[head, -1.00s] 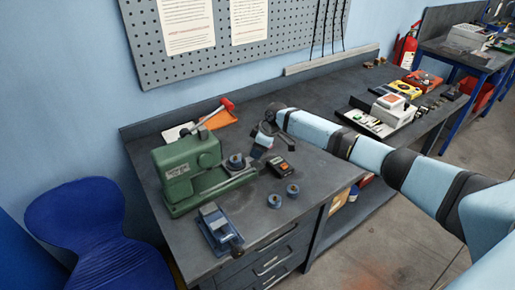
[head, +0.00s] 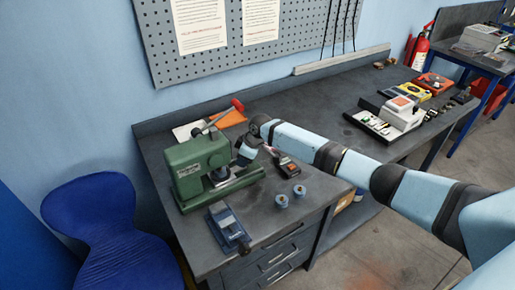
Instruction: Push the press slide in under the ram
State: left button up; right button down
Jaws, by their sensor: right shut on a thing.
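The green press (head: 194,163) stands at the left end of the bench. Its grey slide (head: 243,179) runs along the base on the right side. A dark round die (head: 220,173) sits on the slide close against the press head, at the ram, partly in shadow. My right gripper (head: 241,158) is at the right side of the press, just above the slide. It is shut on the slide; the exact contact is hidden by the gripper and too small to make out. My left gripper is not in view.
A blue vise-like fixture (head: 228,229) stands in front of the press. Two small blue-grey cups (head: 281,201) and an orange-and-black device (head: 288,168) are to the right. An orange folder (head: 228,119) and red-handled tool (head: 237,104) lie behind. The bench middle is fairly clear.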

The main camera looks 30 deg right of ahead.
jog(key=shift+a, duration=0.4)
jog(key=shift+s, duration=0.1)
jog(key=c, duration=1)
grip_release()
jog(key=shift+a, duration=0.15)
jog(key=shift+d+r, duration=0.3)
jog(key=shift+r, duration=0.15)
jog(key=v, duration=0.6)
jog(key=b+v, duration=0.1)
jog(key=v, duration=0.6)
jog(key=shift+a, duration=0.25)
